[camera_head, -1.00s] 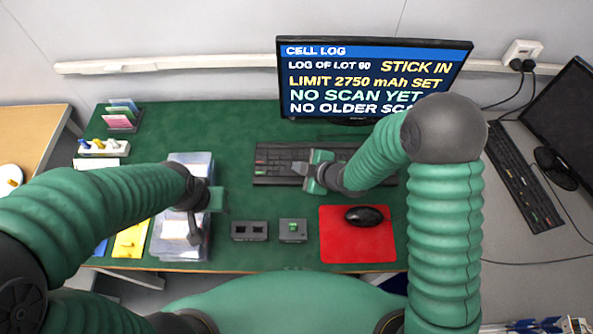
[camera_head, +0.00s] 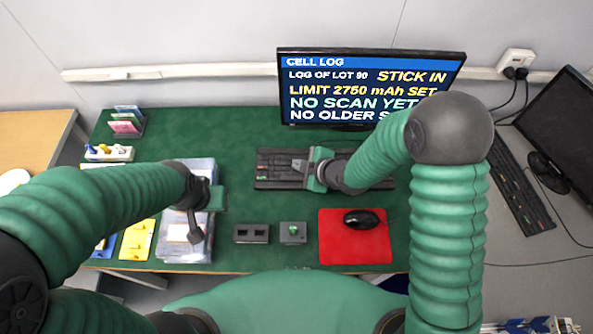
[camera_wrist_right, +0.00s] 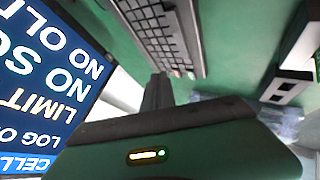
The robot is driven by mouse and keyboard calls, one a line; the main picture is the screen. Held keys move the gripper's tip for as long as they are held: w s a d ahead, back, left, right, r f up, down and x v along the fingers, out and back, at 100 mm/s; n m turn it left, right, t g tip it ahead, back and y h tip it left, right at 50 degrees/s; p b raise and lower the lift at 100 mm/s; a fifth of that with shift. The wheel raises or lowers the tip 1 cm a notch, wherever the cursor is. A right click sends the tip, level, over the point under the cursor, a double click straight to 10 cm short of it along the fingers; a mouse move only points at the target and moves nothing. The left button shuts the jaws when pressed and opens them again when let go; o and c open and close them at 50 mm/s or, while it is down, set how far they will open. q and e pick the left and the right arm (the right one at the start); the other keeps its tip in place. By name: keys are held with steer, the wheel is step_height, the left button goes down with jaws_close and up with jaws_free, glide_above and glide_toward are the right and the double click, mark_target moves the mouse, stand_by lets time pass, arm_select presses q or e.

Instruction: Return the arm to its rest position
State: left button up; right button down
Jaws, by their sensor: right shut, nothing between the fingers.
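My right gripper (camera_head: 300,166) is shut and empty above the left part of the black keyboard (camera_head: 268,180) in the head view. In the right wrist view, the fingers (camera_wrist_right: 158,92) show as a narrow dark shape, with the keyboard (camera_wrist_right: 165,35) beyond them. Whether they touch the keys I cannot tell. My left gripper (camera_head: 196,222) hangs over the clear-lidded tray (camera_head: 180,250) at the left of the green mat. Its fingers point down, and I cannot tell whether they are open.
The monitor (camera_head: 370,85) stands behind the keyboard and reads "NO SCAN YET". A black mouse (camera_head: 361,219) lies on a red pad (camera_head: 340,250). Two small grey blocks, a double-slot one (camera_head: 251,234) and a green-topped one (camera_head: 293,233), sit front centre. Bare green mat lies between tray and keyboard.

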steer(key=shift+d, duration=0.1)
steer(key=s+d+r+m+g+h, duration=0.1)
steer(key=s+d+r+m+h, duration=0.25)
steer(key=d+m, duration=0.35)
steer(key=s+d+r+m+g+h, duration=0.1)
steer(key=s+d+r+m+h, duration=0.2)
steer(key=d, duration=0.6)
steer(key=s+d+r+m+g, duration=0.1)
steer(key=s+d+m+g, duration=0.1)
steer(key=s+m, duration=0.5)
steer(key=s, duration=0.2)
steer(key=shift+s+d+r, duration=0.3)
steer(key=shift+d+r, duration=0.05)
steer(key=shift+r, duration=0.05)
steer(key=shift+s, duration=0.15)
steer(key=shift+d, duration=0.1)
